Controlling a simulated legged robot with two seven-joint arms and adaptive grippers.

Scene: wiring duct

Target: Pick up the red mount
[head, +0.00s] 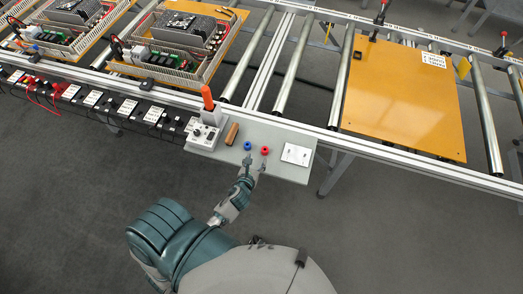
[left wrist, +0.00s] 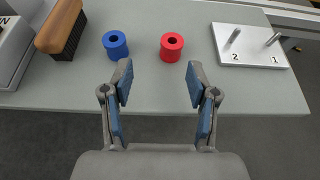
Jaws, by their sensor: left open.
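The red mount (head: 265,150) is a small red cylinder with a hole in its top, upright on the grey shelf (head: 222,151). In the left wrist view the red mount (left wrist: 172,46) stands ahead of my left gripper (left wrist: 160,84), between the lines of its two fingers and apart from them. My left gripper (head: 252,171) is open and empty at the shelf's front edge. A similar blue mount (left wrist: 115,44) stands to the left of the red one; it also shows in the head view (head: 247,146). My right gripper is not in view.
A white plate with two pegs (left wrist: 248,45), marked 1 and 2, lies right of the red mount. A wooden-handled brush (left wrist: 62,27) and a grey control box (head: 204,136) stand to the left. Behind the shelf runs a roller conveyor with an orange board (head: 400,95).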

